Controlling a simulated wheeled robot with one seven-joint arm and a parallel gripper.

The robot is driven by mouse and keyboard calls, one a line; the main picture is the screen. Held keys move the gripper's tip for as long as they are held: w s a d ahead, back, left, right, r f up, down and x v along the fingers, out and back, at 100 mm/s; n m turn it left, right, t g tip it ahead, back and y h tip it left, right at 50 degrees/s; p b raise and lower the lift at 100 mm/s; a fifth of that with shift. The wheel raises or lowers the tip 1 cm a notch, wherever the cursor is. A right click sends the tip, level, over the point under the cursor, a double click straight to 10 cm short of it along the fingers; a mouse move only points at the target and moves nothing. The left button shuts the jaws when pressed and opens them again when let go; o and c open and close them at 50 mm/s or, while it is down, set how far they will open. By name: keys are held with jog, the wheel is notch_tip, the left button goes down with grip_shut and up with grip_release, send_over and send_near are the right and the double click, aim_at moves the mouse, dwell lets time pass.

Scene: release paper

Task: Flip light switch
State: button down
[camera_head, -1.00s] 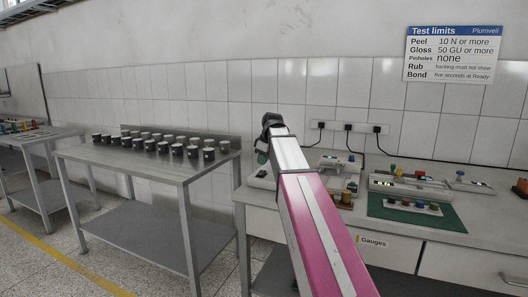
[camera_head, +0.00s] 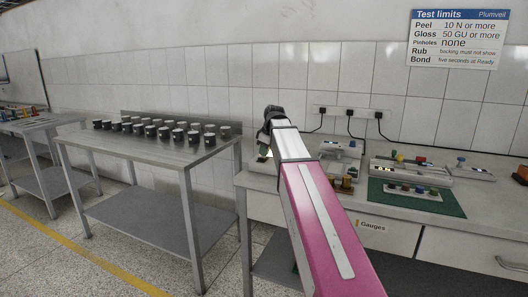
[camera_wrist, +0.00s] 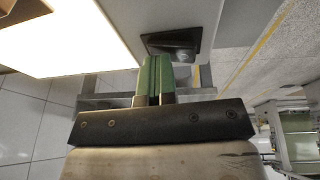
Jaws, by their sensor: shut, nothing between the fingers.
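My gripper (camera_head: 268,148) is over the left end of the white bench, mostly hidden behind my own arm in the head view. In the wrist view my gripper (camera_wrist: 153,80) has its green fingers together with nothing between them. A dark, flat-topped piece (camera_wrist: 172,42) sits just beyond the fingertips on a grey surface; I cannot tell whether it is the light switch or whether the fingers touch it. A bright white panel (camera_wrist: 75,35) fills the upper left of the wrist view and looks lit. No switch is clearly recognisable in the head view.
The white bench (camera_head: 470,205) carries a green mat (camera_head: 450,208) and several small instruments to the right. A socket strip (camera_head: 350,113) with black plugs is on the tiled wall. A steel table (camera_head: 130,152) with several dark cups stands to the left.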

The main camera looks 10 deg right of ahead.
jog(key=shift+s, duration=0.1)
jog(key=shift+s+a+r, duration=0.1)
jog(key=shift+s+a, duration=0.35)
jog(key=shift+s, duration=0.15)
jog(key=shift+r, duration=0.1)
jog(key=shift+a+r, duration=0.1)
jog(key=shift+r, duration=0.15)
jog(key=v, duration=1.3)
jog(key=shift+a+r, duration=0.2)
jog(key=shift+a, duration=0.2)
jog(key=shift+w, duration=0.15)
